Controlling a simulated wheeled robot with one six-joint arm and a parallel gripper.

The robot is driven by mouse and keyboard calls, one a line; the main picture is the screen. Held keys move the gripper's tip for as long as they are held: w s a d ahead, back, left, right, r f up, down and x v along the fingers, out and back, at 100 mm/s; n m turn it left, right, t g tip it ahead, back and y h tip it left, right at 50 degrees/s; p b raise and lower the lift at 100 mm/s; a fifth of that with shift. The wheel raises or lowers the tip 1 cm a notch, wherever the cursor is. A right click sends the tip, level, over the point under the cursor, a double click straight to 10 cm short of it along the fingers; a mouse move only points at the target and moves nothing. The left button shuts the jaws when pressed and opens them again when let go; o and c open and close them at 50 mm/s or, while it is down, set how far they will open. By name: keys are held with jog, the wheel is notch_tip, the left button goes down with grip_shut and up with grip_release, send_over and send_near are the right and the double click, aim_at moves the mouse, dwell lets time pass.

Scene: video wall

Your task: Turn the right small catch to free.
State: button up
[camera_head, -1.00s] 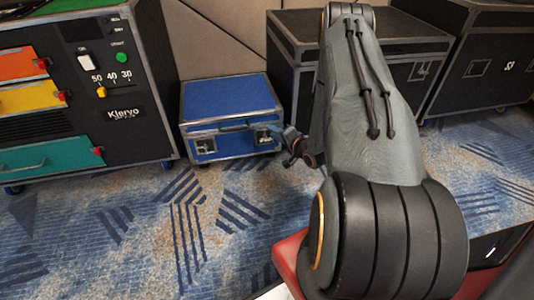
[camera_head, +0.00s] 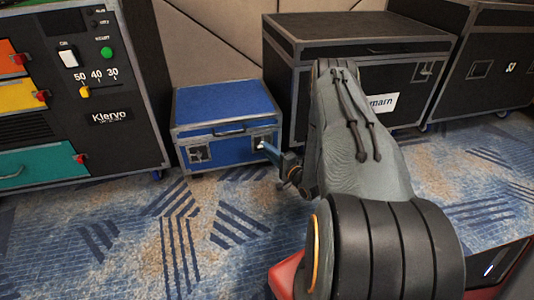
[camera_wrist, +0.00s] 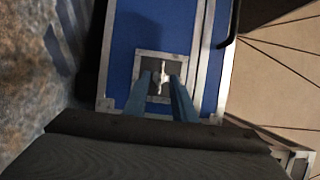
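A blue case (camera_head: 225,103) with silver edges stands on the carpet in the camera_head view. Its front has a left catch (camera_head: 199,154) and a right catch (camera_head: 259,142), partly hidden by my gripper (camera_head: 264,147). In the camera_wrist view, the right catch is a small silver winged knob (camera_wrist: 162,76) on a dark square plate (camera_wrist: 149,64) set in the blue case front (camera_wrist: 150,28). My gripper (camera_wrist: 160,76) has its two blue fingers apart, one on each side of the knob. A gap seems to show on both sides; contact cannot be told.
A black case (camera_head: 360,38) stands behind and right of the blue case. A cabinet with coloured drawers (camera_head: 110,117) stands at the left. The case's dark handle (camera_wrist: 231,25) shows at the wrist view's upper right. Patterned carpet (camera_head: 130,235) in front is clear.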

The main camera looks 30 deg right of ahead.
jog(key=shift+w, duration=0.4)
grip_shut()
jog(key=shift+r, duration=0.1)
jog(key=n+g+h+p, duration=0.1)
jog(key=n+p, duration=0.3)
jog(key=p, duration=0.1)
jog(key=n+g+h+p, duration=0.2)
jog(key=n+p, duration=0.3)
jog(key=a+n+g+h+p, duration=0.1)
jog(key=n+g+h+p, duration=0.1)
jog(key=n+p, duration=0.2)
jog(key=shift+w+r+n+p, duration=0.1)
jog(key=shift+r+n+p, duration=0.25)
jog(key=shift+p, duration=0.25)
jog(key=shift+h, duration=0.4)
